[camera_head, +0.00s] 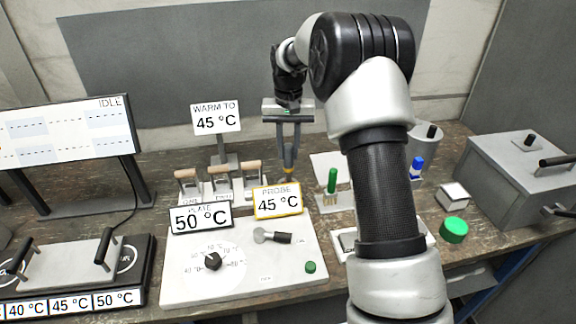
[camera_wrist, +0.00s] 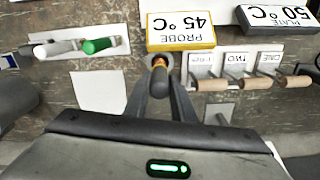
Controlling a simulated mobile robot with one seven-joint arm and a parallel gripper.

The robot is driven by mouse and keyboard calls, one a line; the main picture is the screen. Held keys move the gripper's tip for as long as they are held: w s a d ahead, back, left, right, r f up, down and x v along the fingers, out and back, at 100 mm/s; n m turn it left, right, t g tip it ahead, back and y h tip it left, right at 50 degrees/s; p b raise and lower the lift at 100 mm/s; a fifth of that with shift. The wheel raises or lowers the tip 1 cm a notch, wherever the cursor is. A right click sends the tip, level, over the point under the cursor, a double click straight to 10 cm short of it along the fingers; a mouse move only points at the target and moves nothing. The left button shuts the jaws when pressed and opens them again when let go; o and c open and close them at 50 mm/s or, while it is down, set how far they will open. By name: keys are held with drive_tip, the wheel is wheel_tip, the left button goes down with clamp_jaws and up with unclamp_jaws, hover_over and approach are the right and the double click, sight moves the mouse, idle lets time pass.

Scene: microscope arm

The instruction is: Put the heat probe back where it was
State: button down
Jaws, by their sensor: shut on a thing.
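My gripper (camera_head: 288,145) points down behind the yellow-framed sign reading PROBE 45 °C (camera_head: 278,201). It is shut on the heat probe (camera_head: 289,163), a dark rod with an orange band. In the wrist view the probe (camera_wrist: 160,76) stands between the fingertips of my gripper (camera_wrist: 161,85), close to the PROBE sign (camera_wrist: 181,31). The probe's lower end is hidden by the sign in the head view. A round grey piece shows around the probe in the wrist view; I cannot tell whether the probe is seated in it.
Several wooden-handled levers (camera_head: 222,174) stand left of the probe. The white control panel (camera_head: 180,285) with a dial lies in front. A rack with a green-handled tool (camera_head: 332,182) stands to the right. A sign reads WARM TO 45 °C (camera_head: 216,118). A grey box (camera_head: 510,165) is at far right.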

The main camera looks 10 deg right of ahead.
sight(288, 162)
wheel_tip(288, 162, down, 5)
drive_tip(key=shift+r, duration=0.1)
idle(0.3)
drive_tip(key=c, duration=1.5)
unclamp_jaws()
drive_tip(key=shift+f, duration=0.2)
